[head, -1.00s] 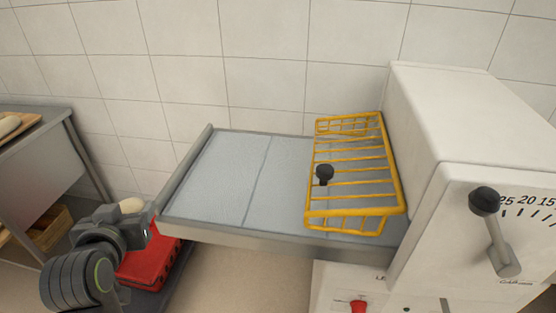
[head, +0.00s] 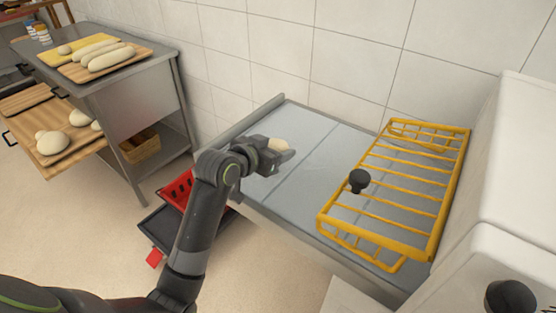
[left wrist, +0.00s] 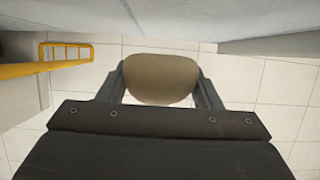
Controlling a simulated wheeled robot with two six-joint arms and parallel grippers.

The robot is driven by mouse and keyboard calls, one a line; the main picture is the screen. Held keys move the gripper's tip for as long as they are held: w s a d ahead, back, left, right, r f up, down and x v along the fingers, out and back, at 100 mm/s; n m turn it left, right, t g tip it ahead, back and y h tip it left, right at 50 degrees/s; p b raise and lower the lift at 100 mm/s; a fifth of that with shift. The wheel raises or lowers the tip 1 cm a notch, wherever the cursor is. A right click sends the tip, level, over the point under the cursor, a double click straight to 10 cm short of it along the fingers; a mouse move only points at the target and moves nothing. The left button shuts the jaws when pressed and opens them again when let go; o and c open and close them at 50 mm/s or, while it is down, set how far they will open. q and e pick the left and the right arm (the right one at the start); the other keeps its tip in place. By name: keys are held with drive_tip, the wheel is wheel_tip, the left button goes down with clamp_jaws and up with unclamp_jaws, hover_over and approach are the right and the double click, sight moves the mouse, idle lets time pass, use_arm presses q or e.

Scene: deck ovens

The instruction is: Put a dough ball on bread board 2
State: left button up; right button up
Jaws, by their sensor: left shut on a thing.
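My left gripper (head: 288,152) is shut on a pale dough ball (head: 277,144). It shows above the left part of the grey loading deck (head: 310,155) in the head view; its exact height is unclear. In the left wrist view the dough ball (left wrist: 160,78) sits between the two fingers of the gripper (left wrist: 160,90). Wooden boards stand at the far left: an upper board (head: 72,74) with long dough pieces and a lower board (head: 60,152) with several round dough pieces. I see no label telling which is bread board 2. My right gripper is out of view.
A steel table (head: 125,85) carries the upper board. A red crate (head: 176,190) stands low behind my arm.

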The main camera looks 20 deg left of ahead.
use_arm(q)
drive_tip(key=shift+d+f, duration=0.1)
drive_tip(key=shift+f, duration=2.05)
drive_tip(key=o, duration=1)
drive_tip(key=shift+f, duration=0.1)
drive_tip(key=shift+c, duration=0.2)
